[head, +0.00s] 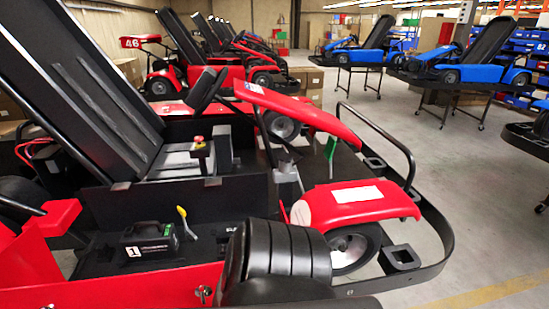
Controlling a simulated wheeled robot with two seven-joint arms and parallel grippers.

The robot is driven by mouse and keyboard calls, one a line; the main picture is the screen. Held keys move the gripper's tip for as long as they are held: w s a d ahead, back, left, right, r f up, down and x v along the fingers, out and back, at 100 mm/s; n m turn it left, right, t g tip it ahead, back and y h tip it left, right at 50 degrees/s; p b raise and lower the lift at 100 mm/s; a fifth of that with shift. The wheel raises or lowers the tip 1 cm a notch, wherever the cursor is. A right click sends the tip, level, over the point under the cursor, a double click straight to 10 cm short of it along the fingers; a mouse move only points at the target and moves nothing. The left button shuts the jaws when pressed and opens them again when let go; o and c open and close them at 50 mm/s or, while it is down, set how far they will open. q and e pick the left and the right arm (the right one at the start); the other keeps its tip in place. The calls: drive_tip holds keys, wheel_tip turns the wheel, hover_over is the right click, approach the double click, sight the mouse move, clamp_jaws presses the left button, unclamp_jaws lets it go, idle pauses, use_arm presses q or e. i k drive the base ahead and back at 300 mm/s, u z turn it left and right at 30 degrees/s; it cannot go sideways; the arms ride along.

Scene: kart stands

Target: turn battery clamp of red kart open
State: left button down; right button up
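The red kart (360,203) fills the near part of the head view, with its black floor and red body panels. A black battery box (148,246) with a handle on top and a white "1" label sits low in its side. Just right of the battery, a lever with a yellow end (184,221) stands up, tilted slightly; it looks like the battery clamp. I cannot tell from this view whether it holds the battery.
A black ribbed round shape (290,252) stands in front, right of the battery. A black bumper rail (437,226) rings the kart's right end. Blue karts on stands (470,62) are at the back right. Grey floor (455,180) is clear at right.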

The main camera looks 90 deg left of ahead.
sight(191, 238)
drive_tip(key=k, duration=0.8)
drive_tip(key=u, duration=1.45)
